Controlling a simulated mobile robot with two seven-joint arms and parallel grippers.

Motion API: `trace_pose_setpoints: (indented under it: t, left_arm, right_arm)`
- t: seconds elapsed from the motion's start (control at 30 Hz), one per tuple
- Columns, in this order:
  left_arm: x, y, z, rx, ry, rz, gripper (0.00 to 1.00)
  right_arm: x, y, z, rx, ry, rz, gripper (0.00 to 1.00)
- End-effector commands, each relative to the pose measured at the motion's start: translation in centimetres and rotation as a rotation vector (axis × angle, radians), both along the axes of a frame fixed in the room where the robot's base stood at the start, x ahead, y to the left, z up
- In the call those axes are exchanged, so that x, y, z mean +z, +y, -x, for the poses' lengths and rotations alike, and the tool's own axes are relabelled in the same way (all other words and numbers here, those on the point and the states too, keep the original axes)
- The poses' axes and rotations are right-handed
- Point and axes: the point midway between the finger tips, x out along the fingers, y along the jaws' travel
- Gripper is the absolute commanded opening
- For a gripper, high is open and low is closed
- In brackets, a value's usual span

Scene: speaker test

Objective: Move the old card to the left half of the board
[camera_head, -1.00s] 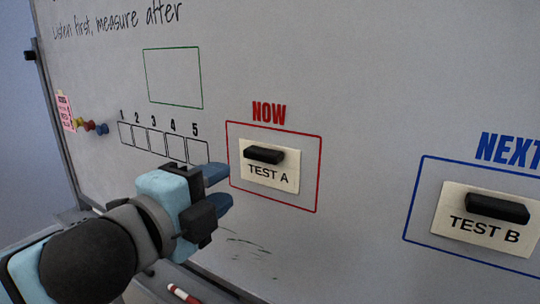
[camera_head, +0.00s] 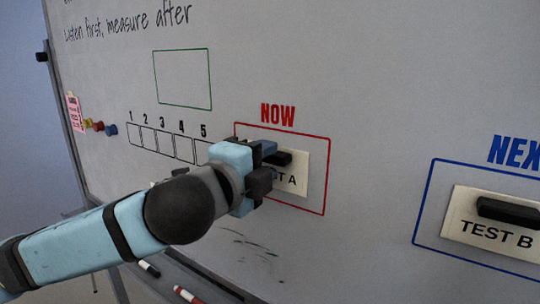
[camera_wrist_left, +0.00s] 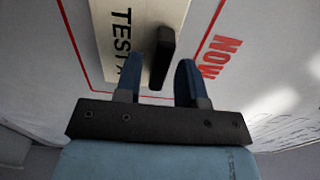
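The TEST A card (camera_head: 298,182) is cream with a black bar handle (camera_head: 284,158) and sits inside the red NOW frame on the whiteboard. My left gripper (camera_head: 268,158) is at the card's left side and hides part of its lettering. In the left wrist view, the open blue fingers of the left gripper (camera_wrist_left: 160,68) stand on either side of the handle (camera_wrist_left: 165,45), with gaps showing. The TEST A card (camera_wrist_left: 112,40) lies behind them. The TEST B card (camera_head: 470,222) sits in the blue NEXT frame at right. My right gripper is not in view.
The left part of the whiteboard (camera_head: 250,60) holds a green empty frame (camera_head: 183,80), numbered boxes (camera_head: 165,142), coloured magnets (camera_head: 98,126) and a pink note (camera_head: 75,112). Markers (camera_head: 186,295) lie on the ledge below.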

Motion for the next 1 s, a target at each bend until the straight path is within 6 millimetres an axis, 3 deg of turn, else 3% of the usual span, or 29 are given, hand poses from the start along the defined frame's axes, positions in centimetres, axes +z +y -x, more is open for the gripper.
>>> trace_pose_setpoints:
  t: [0.33, 0.67, 1.0]
  left_arm:
    - [0.0, -0.18, -0.25, 0.0, 0.0, 0.0, 0.36]
    - [0.0, -0.17, -0.23, 0.0, 0.0, 0.0, 0.0]
    - [0.15, -0.14, -0.22, 0.0, 0.0, 0.001, 0.0]
  right_arm:
    - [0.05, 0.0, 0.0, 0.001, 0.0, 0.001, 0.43]
    - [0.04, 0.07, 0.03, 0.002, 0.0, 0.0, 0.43]
    - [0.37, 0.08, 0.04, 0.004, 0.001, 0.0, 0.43]
